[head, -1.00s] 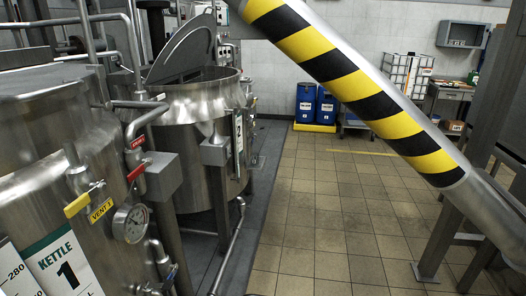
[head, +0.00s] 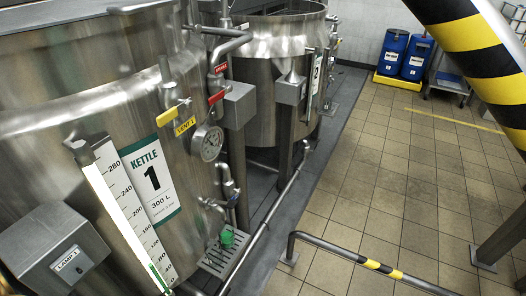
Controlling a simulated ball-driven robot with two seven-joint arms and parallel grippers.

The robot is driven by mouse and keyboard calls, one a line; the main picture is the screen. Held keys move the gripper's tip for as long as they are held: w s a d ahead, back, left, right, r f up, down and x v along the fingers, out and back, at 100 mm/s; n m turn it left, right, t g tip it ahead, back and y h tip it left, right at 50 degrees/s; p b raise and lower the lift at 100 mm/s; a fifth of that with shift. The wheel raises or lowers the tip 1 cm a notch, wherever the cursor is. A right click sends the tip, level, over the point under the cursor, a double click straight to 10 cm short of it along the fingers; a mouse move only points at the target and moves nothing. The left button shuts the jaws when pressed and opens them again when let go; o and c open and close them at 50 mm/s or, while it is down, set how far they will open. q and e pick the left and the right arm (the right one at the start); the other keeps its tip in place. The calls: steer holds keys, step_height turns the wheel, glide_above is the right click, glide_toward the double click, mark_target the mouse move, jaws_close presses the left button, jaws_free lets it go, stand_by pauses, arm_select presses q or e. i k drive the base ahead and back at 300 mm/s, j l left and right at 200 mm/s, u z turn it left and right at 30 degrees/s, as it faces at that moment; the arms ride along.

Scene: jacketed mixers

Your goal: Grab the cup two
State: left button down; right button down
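No cup that I can make out as cup two is in the head view. A small green object (head: 226,238) sits on a slotted metal grate (head: 222,254) at the foot of kettle 1; it is too small to tell whether it is a cup. Kettle 1 (head: 95,75) is a large steel vessel at the left with a white number label. A second steel kettle, marked 2 (head: 262,75), stands behind it to the right. Neither of my grippers shows in this view.
A low black-and-yellow striped rail (head: 365,262) crosses the floor at front right. A striped pipe (head: 480,55) slants across the upper right. Blue drums (head: 394,50) stand on a yellow pallet at the back. The tiled floor (head: 385,170) between is clear.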

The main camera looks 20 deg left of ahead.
mark_target(225, 231)
steer(key=u, duration=1.15)
steer(key=i+l+u, duration=0.35)
steer(key=l, duration=0.15)
steer(key=l+u, duration=0.15)
steer(key=l, duration=0.15)
